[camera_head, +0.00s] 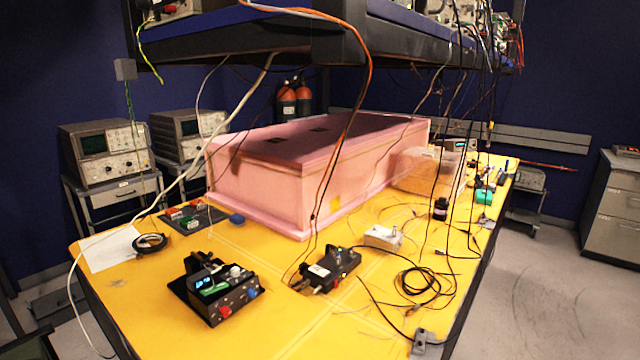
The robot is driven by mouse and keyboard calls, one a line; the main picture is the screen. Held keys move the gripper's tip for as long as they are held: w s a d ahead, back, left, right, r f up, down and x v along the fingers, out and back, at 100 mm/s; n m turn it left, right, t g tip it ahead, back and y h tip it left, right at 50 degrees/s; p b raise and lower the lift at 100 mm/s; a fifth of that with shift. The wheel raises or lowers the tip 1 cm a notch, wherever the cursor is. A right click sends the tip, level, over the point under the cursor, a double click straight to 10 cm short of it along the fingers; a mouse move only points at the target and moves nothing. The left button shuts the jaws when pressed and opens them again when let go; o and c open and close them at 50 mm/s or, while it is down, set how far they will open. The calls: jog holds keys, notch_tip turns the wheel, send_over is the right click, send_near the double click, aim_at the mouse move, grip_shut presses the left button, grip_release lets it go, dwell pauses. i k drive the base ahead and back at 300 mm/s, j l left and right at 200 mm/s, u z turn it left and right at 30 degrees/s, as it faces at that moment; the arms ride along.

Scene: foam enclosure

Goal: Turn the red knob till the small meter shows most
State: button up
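A black control box (236,300) stands at the front left of the yellow table. A small red knob (225,311) is on its front face, and a blue knob (252,293) is to the right of it. A small lit blue display (203,282) is on the box's upper left and may be the small meter. Its reading is too small to tell. A pale knob sits on top of the box. My gripper is not in view, and nothing covers the red knob.
A large pink foam box (260,192) fills the middle of the yellow table (300,335). A second black box (338,266) and a pale metal box (383,237) stand right of the control box. Loose cables lie at right, and more hang from the overhead shelf (290,40).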

aim_at(226, 312)
jog(key=j+u, duration=0.15)
jog(key=j, duration=0.25)
jog(key=i+j+u, duration=0.1)
jog(key=j, duration=0.3)
jog(key=i+j+u, duration=0.15)
jog(key=j, duration=0.25)
jog(key=i+j+u, duration=0.15)
jog(key=j, duration=0.25)
